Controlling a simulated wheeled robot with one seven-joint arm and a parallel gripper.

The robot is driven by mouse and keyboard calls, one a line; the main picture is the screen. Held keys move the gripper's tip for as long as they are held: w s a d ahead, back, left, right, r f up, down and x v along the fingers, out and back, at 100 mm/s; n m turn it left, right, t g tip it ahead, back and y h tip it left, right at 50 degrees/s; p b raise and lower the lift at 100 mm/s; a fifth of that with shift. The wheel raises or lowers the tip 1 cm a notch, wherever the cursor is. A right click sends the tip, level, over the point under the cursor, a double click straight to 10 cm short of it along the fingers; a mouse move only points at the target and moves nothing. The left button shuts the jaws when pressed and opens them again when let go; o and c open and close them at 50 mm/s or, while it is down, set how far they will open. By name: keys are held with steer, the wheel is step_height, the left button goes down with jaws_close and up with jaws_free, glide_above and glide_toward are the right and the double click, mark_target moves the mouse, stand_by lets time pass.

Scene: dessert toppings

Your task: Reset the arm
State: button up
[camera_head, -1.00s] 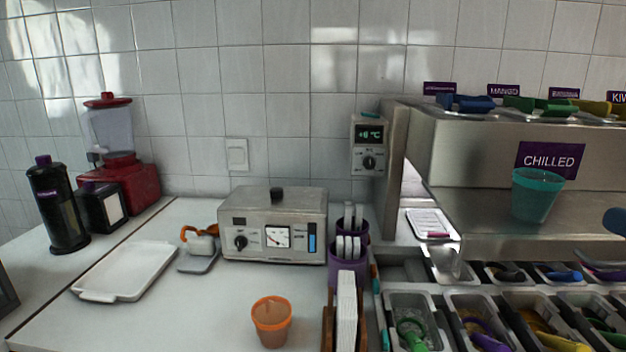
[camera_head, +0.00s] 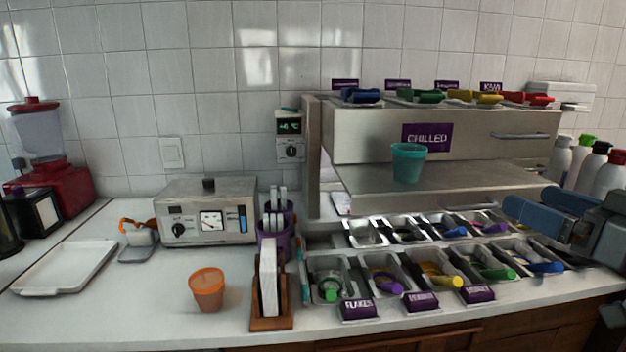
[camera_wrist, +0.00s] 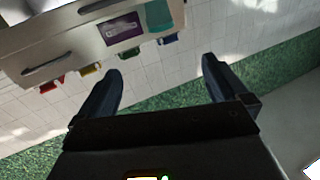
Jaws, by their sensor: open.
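My gripper shows in the wrist view (camera_wrist: 165,85) with its two dark fingers spread wide and nothing between them. The wrist view is turned over, with the chilled shelf unit along its upper left. A teal cup (camera_head: 407,162) stands upright on the steel shelf (camera_head: 470,180), apart from my arm. An orange cup (camera_head: 207,289) stands upright on the white counter.
Topping bins (camera_head: 385,280) with coloured scoops fill the counter below the shelf. A steel machine (camera_head: 206,212), a white tray (camera_head: 65,268), a red blender (camera_head: 45,150) and a wooden holder (camera_head: 270,322) stand to the left. Bottles (camera_head: 600,170) stand at the right.

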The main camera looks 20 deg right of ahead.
steer(key=s+a+f+m+g+h, duration=0.1)
steer(key=s+a+f+m+h, duration=0.15)
steer(key=a+f, duration=0.6)
steer(key=s+a+f+m+g+h, duration=0.1)
steer(key=s+a+f+m+h, duration=0.3)
steer(key=f, duration=0.7)
steer(key=s+a+f+n+y, duration=0.1)
steer(key=s+a+n+y, duration=0.1)
steer(key=s+a, duration=0.3)
steer(key=s+a+f+n+g+y, duration=0.1)
steer(key=s+a+f+n+y, duration=0.1)
steer(key=s, duration=1.2)
steer(key=a+n+y, duration=0.1)
steer(key=a+n, duration=0.1)
steer(key=a, duration=0.1)
steer(key=shift+a+f, duration=0.15)
steer(key=shift+f, duration=0.15)
steer(key=shift+n, duration=0.25)
